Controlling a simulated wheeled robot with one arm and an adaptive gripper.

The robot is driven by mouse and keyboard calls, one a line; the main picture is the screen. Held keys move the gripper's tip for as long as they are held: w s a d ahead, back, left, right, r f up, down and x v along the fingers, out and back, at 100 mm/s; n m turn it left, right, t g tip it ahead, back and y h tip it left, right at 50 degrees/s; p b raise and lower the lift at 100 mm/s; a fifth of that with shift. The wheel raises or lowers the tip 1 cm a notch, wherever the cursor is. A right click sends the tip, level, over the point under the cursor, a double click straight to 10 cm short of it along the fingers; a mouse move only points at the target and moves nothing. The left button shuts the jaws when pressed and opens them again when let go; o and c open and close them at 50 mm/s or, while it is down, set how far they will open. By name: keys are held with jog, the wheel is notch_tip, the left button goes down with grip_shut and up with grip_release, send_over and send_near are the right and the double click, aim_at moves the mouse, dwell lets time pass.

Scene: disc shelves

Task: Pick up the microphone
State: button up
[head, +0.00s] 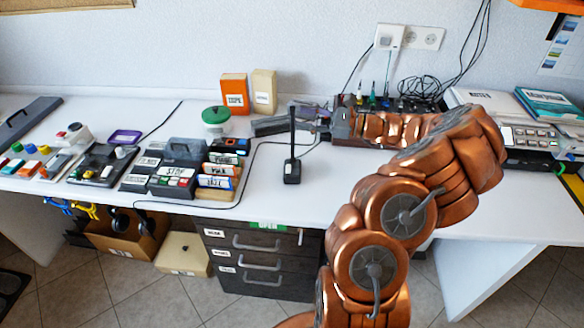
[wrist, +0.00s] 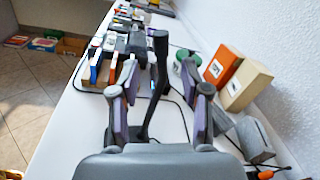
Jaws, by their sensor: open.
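The black microphone (head: 292,168) stands upright on the white table near its front edge in the head view, with a square base and a thin neck. My gripper (head: 268,124) reaches in from the right at the height of the neck, its fingers pointing left. In the wrist view the microphone (wrist: 159,70) rises in the gap between the two fingertips of my gripper (wrist: 160,92). The fingers are spread and there is room on both sides of the neck. Its base is partly hidden by the gripper body in the wrist view. I cannot tell whether anything touches.
Several labelled cases (head: 219,170) lie to the left. A black cable runs around the microphone. A dark drawer unit (head: 262,262) stands below.

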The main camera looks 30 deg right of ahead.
aim_at(293, 123)
jog(key=x, duration=0.4)
jog(key=shift+p, duration=0.3)
grip_shut()
dwell(0.4)
